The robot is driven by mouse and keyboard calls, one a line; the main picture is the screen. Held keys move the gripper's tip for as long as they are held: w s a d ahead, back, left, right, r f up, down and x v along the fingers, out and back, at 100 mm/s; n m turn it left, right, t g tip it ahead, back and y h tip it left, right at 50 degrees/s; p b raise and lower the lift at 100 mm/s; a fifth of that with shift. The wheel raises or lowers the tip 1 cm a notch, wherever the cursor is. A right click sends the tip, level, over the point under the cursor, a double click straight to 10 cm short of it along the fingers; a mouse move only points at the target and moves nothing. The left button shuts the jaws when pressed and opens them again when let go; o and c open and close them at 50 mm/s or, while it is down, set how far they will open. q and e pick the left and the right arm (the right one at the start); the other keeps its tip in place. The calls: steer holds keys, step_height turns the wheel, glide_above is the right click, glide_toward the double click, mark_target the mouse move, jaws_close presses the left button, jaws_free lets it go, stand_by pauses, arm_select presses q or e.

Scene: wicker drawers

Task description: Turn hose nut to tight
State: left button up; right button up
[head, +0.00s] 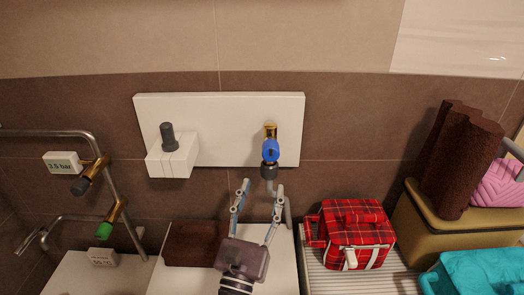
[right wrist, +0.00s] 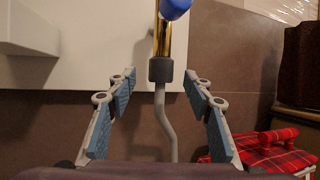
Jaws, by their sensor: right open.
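The hose nut (head: 268,171) is a dark grey collar under a brass tap (head: 270,132) with a blue handle (head: 270,151), on a white wall panel. A grey hose hangs from the nut. My right gripper (head: 262,186) is open and empty, just below the nut in the head view. In the right wrist view the nut (right wrist: 160,69) appears centred between the open fingertips (right wrist: 160,75), with a gap on each side. I cannot tell how far beyond the fingertips it is. The hose (right wrist: 163,120) runs down between the fingers. My left gripper is not in view.
A white box with a dark knob (head: 172,155) is left of the tap. Bent metal pipes (head: 115,185) with valves stand at far left. A red plaid bag (head: 350,234) sits right of my gripper. A brown rolled towel (head: 458,158) and teal cloth (head: 475,275) are further right.

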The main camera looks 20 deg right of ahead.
mark_target(268, 171)
steer(key=shift+w+d+r+p, duration=0.45)
steer(key=shift+w+r+p, duration=0.05)
steer(key=shift+w+r, duration=0.2)
steer(key=p+x, duration=0.1)
steer(key=x, duration=0.1)
steer(key=shift+w+d+r, duration=0.1)
steer(key=shift+d+r, duration=0.1)
steer(key=shift+r, duration=0.05)
steer(key=x, duration=0.1)
steer(key=p+x, duration=0.1)
steer(key=x, duration=0.1)
steer(key=shift+w+f, duration=0.1)
steer(key=shift+f, duration=0.2)
steer(key=c, duration=1.2)
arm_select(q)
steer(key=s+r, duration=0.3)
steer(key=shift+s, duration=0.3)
